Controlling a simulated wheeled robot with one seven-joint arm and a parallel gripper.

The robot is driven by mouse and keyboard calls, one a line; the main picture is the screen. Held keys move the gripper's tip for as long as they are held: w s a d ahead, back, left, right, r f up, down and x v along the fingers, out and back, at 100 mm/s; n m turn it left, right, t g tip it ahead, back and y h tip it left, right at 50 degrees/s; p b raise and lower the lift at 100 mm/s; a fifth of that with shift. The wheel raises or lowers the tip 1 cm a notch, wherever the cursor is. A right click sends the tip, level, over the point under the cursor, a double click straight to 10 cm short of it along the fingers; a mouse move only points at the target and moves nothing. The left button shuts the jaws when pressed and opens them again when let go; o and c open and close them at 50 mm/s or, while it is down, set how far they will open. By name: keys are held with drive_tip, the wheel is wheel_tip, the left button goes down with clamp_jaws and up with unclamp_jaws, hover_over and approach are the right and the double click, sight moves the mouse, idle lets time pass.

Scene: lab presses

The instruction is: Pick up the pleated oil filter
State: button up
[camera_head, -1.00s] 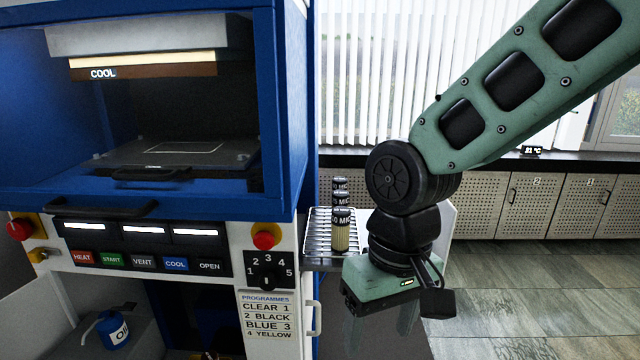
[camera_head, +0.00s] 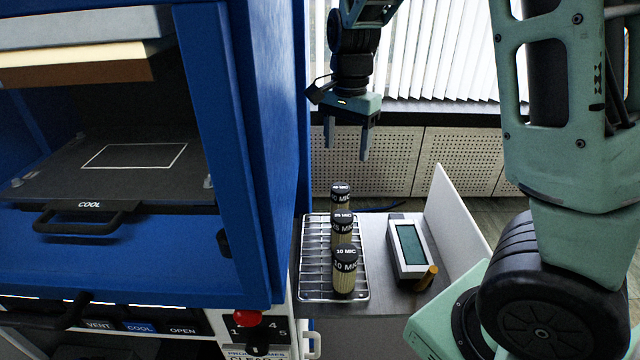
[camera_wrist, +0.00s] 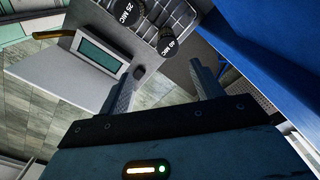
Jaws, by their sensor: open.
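Three pleated oil filters stand upright in a row on a wire rack (camera_head: 312,285). They have pale ribbed sides and dark caps. The front filter (camera_head: 344,278) reads 10 MIC, the middle filter (camera_head: 342,232) seems to read 25 MIC, and the back filter (camera_head: 341,198) has a label too small to read surely. My gripper (camera_head: 348,152) is open and empty, pointing down above and behind the row. In the wrist view, my open gripper (camera_wrist: 160,68) has the cap of one filter (camera_wrist: 167,41) beyond the fingertips and the 25 MIC cap (camera_wrist: 125,12) farther up.
A blue press (camera_head: 240,150) stands close on the left of the rack. On the right are a white meter with a green screen (camera_head: 408,246), a brown cylinder (camera_head: 427,277) and an upright white panel (camera_head: 452,225). Blinds and perforated cabinets are behind.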

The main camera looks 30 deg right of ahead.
drive_tip(key=p, duration=0.1)
approach(340, 202)
drive_tip(key=f, duration=0.2)
drive_tip(key=d+f, duration=0.1)
drive_tip(key=f, duration=0.1)
drive_tip(key=w+f, duration=0.1)
drive_tip(key=f, duration=0.1)
drive_tip(key=shift+d+f, duration=0.2)
drive_tip(key=shift+d, duration=0.1)
drive_tip(key=shift+w+a+f+p, duration=0.15)
drive_tip(key=shift+f+p, duration=0.35)
drive_tip(key=shift+f, duration=0.85)
drive_tip(key=shift+w+a+f+p, duration=0.15)
drive_tip(key=shift+f+p, duration=0.3)
drive_tip(key=shift+f, duration=0.9)
drive_tip(key=shift+d, duration=0.1)
drive_tip(key=c, duration=1.1)
